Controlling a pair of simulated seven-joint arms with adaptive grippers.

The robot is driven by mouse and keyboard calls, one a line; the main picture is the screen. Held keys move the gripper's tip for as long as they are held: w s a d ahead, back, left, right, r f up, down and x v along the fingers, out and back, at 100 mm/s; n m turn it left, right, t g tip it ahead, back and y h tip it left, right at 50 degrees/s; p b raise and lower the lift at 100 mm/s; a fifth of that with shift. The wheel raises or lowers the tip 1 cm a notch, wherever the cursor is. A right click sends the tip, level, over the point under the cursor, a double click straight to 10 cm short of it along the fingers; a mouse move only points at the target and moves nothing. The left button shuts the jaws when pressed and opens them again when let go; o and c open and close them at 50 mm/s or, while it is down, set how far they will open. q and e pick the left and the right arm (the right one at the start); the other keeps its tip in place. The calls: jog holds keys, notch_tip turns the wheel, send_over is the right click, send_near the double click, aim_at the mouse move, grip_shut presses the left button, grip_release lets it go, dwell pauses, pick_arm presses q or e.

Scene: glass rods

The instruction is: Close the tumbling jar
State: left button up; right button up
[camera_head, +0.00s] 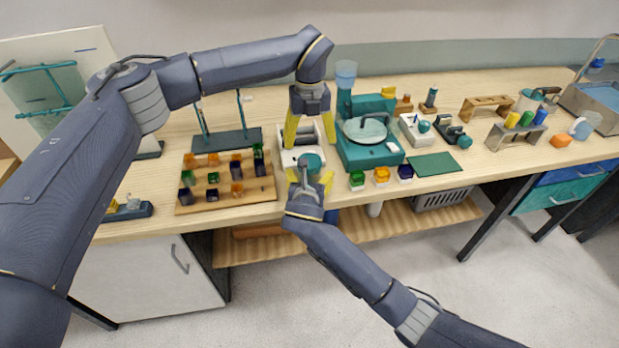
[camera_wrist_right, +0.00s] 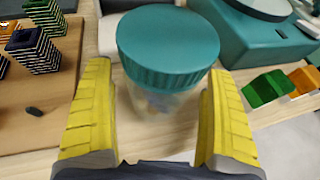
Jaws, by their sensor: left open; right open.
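The tumbling jar is clear, with pale contents, and has a ribbed teal lid (camera_wrist_right: 168,45). In the right wrist view the lid sits on top of the clear body (camera_wrist_right: 155,103); I cannot tell how tightly. In the head view the lid (camera_head: 311,162) shows at the bench's front edge. My right gripper (camera_head: 309,180) is open, its yellow fingers on the near side to either side of the jar, with visible gaps in the wrist view (camera_wrist_right: 157,120). My left gripper (camera_head: 310,136) is open, pointing down just behind the jar, over a white device (camera_head: 288,158).
A wooden tray (camera_head: 222,204) with coloured blocks lies left of the jar. A teal machine (camera_head: 362,155) with a round plate stands close on the right, with small coloured cubes (camera_head: 382,175) before it. The green mat (camera_head: 434,164) is bare.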

aim_at(310, 160)
jog(key=shift+w, duration=0.1)
jog(key=c, duration=1.6)
pick_arm(q)
jog(key=shift+c, duration=1)
pick_arm(e)
grip_shut()
pick_arm(q)
jog(key=n, duration=0.7)
jog(key=shift+d, duration=0.1)
jog(key=n, duration=0.3)
jog(key=shift+n, duration=1.7)
jog(key=shift+f, duration=4)
